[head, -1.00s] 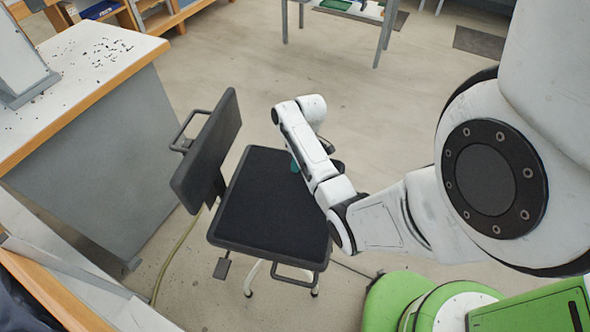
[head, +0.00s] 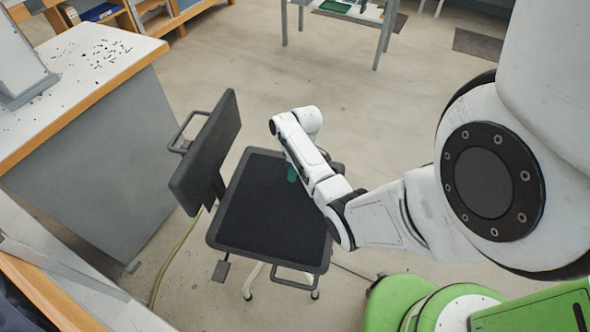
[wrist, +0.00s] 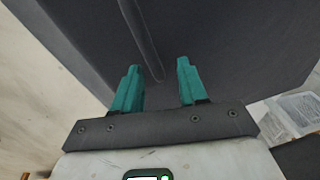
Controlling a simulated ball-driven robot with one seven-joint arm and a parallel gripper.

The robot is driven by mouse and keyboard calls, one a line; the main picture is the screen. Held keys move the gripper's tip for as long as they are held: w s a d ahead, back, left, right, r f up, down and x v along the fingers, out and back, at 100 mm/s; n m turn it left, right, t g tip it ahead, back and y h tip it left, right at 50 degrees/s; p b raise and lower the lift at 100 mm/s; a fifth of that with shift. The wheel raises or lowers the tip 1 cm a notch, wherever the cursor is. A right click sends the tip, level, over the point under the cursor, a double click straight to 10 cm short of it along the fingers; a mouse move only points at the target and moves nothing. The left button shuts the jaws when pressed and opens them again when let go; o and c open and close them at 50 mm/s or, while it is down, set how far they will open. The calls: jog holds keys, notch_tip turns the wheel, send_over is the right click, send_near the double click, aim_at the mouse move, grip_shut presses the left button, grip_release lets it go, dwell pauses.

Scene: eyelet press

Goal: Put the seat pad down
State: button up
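The black seat pad (head: 268,212) lies flat on the seat of the dark chair in the head view, inside a thin dark rim. My gripper's teal fingers (head: 292,174) show over the far right part of the pad, partly hidden by my arm. In the wrist view my gripper (wrist: 159,86) has its two teal fingers apart, with a gap between them. A dark surface fills the view beyond the fingertips. A narrow dark ridge (wrist: 140,38) on it ends near the gap, touching neither finger. Whether the fingertips touch the surface I cannot tell.
The chair's backrest (head: 206,152) stands upright left of the pad. A grey workbench (head: 85,160) with a white, littered top is at the left. A yellow-green cable (head: 172,262) runs over the floor by the chair. The floor behind the chair is clear.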

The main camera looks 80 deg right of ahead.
notch_tip(320, 180, up, 12)
jog(key=s+d+f+p, duration=0.1)
jog(key=p, duration=0.1)
jog(key=w+a+f, duration=0.1)
jog(key=w+a, duration=0.1)
jog(key=a, duration=0.6)
jog(key=w+a+f, duration=0.1)
jog(key=w+a, duration=0.1)
jog(key=a, duration=0.6)
jog(key=s+a+r, duration=0.2)
jog(key=s+a, duration=0.2)
jog(key=a, duration=0.4)
jog(key=s+a+r+n+h, duration=0.1)
jog(key=s+a, duration=0.3)
jog(key=a, duration=0.4)
jog(key=shift+s+r+h, duration=0.15)
jog(key=shift+r+h, duration=0.15)
jog(key=shift+r, duration=0.4)
